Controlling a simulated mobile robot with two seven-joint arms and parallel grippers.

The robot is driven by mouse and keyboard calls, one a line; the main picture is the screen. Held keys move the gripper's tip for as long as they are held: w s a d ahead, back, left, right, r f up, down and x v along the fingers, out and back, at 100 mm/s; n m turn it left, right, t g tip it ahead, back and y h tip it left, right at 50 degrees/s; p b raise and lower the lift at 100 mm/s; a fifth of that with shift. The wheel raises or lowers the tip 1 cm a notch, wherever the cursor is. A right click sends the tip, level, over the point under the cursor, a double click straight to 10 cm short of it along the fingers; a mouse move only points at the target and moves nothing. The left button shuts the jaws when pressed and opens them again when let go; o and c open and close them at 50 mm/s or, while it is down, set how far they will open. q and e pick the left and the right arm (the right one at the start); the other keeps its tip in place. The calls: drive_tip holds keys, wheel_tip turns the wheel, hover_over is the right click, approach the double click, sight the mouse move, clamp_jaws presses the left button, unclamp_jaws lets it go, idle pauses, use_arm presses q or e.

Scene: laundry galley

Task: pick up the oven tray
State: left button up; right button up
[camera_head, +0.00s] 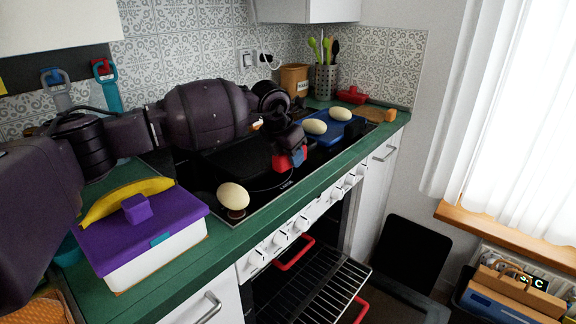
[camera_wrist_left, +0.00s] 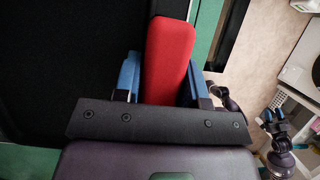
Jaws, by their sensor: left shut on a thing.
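A dark flat tray (camera_head: 238,160), which looks like the oven tray, lies on the black hob. Its edges are hard to tell from the hob. My left gripper (camera_head: 291,158) is at its right end, shut on a red handle-like piece. In the left wrist view the red piece (camera_wrist_left: 170,55) sits between the two blue fingers of my left gripper (camera_wrist_left: 160,75). The join between red piece and tray is hidden. My right gripper (camera_wrist_left: 274,116) shows small at the right of the left wrist view, its blue fingertips apart and empty.
A cream oval (camera_head: 233,196) stands at the hob's front left. A purple-lidded box (camera_head: 150,245) with a banana (camera_head: 125,198) is nearer. A blue tray (camera_head: 352,128) with two cream ovals lies beyond my gripper. Below, an oven rack (camera_head: 322,298) with red grips sticks out.

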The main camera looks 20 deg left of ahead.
use_arm(q)
wheel_tip(320, 180, up, 17)
drive_tip(key=p, duration=0.2)
drive_tip(key=shift+r, duration=0.1)
drive_tip(key=shift+s, duration=0.1)
